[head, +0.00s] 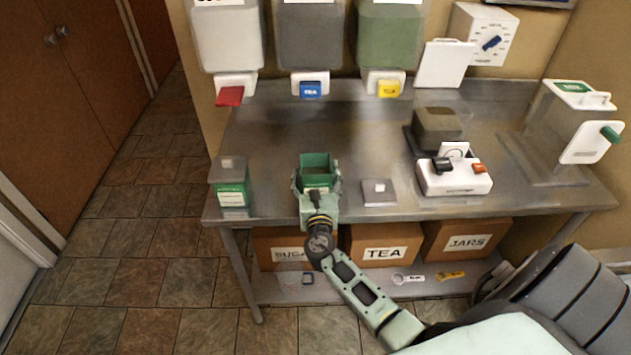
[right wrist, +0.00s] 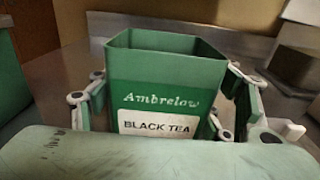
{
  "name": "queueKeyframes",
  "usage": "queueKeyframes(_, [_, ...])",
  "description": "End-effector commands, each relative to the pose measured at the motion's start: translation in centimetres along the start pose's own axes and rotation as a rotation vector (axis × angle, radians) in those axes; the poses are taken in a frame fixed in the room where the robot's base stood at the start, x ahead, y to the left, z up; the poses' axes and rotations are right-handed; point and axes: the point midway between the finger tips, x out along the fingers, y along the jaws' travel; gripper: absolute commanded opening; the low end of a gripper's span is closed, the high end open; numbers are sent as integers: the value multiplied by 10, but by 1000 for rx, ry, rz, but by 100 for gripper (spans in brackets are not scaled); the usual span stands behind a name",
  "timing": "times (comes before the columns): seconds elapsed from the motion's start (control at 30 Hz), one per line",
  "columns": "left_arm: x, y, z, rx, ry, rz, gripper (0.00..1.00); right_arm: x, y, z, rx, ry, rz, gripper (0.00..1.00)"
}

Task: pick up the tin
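The tin (head: 318,164) is a green, square, open-topped container in front of the middle dispenser, near the bench's front edge. In the right wrist view the tin (right wrist: 165,90) is upright and reads "Ambrelow BLACK TEA". My left gripper is not in view.
A lidded green tin (head: 231,190) stands to the left. A grey square lid (head: 378,193) lies to the right. A white device (head: 455,180) and a sealer-like stand (head: 565,130) are further right. Dispensers (head: 310,40) hang behind. Boxes (head: 385,247) sit below the steel bench (head: 270,135).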

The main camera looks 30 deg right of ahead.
Motion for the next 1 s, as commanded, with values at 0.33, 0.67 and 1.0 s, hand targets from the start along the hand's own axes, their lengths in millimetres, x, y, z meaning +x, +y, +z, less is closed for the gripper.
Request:
queueKeyframes(0.33, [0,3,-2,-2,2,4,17,0,0,0,0,0,0,38])
queueKeyframes(0.67, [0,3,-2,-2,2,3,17,0,0,3,1,-2,0,32])
queueKeyframes(1.0, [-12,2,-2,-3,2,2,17,0,0,44,8,-5,-1,32])
